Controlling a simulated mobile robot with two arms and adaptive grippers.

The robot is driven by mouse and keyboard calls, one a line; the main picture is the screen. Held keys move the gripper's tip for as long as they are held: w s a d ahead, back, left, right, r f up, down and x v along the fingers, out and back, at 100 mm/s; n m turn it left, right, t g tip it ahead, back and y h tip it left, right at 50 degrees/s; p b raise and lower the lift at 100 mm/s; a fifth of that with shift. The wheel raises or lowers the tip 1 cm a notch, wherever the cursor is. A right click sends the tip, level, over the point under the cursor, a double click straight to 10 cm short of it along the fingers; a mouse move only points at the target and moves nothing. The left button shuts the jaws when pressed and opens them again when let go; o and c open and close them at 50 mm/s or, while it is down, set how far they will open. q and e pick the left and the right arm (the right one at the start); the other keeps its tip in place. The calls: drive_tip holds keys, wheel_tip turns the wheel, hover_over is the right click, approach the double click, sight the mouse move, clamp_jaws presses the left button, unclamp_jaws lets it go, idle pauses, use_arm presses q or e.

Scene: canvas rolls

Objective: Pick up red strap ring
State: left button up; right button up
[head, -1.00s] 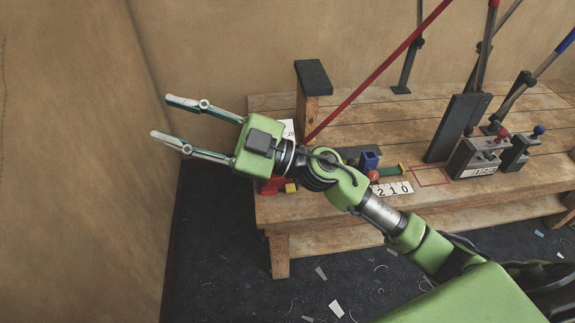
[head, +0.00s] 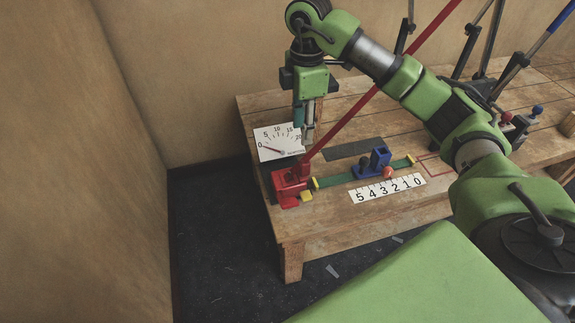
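I cannot make out a separate red strap ring. The red things in the head view are a red clamp-like base (head: 290,186) at the bench's left end, a long red bar (head: 375,92) slanting up to the right from it, and a small red ball (head: 388,172) by a blue block. My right gripper (head: 308,138) points down above the bench, close to the bar's lower part and behind the red base. Its fingers are seen nearly edge-on and overlap, so their gap is hidden. I see nothing held in them. My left gripper is out of view.
The wooden bench (head: 345,215) carries a dial card (head: 279,141), a number strip (head: 387,188), a green rail (head: 340,181) with a blue block (head: 375,162), and a dark flat plate (head: 352,149). Several levers stand at the right. Walls close off the left and back.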

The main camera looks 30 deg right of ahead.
sight(302, 162)
drive_tip(key=f, duration=0.4)
drive_tip(key=f+b, duration=0.1)
drive_tip(key=f, duration=0.3)
drive_tip(key=shift+s+d+f+b, duration=0.15)
drive_tip(key=shift+s+f+b, duration=0.05)
drive_tip(key=shift+b, duration=0.1)
wheel_tip(302, 162, down, 5)
drive_tip(key=shift+w+f+b, duration=0.1)
drive_tip(key=shift+b, duration=0.55)
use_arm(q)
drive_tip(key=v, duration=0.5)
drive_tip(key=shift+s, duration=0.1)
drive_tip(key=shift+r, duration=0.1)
use_arm(e)
drive_tip(key=shift+c, duration=0.4)
clamp_jaws()
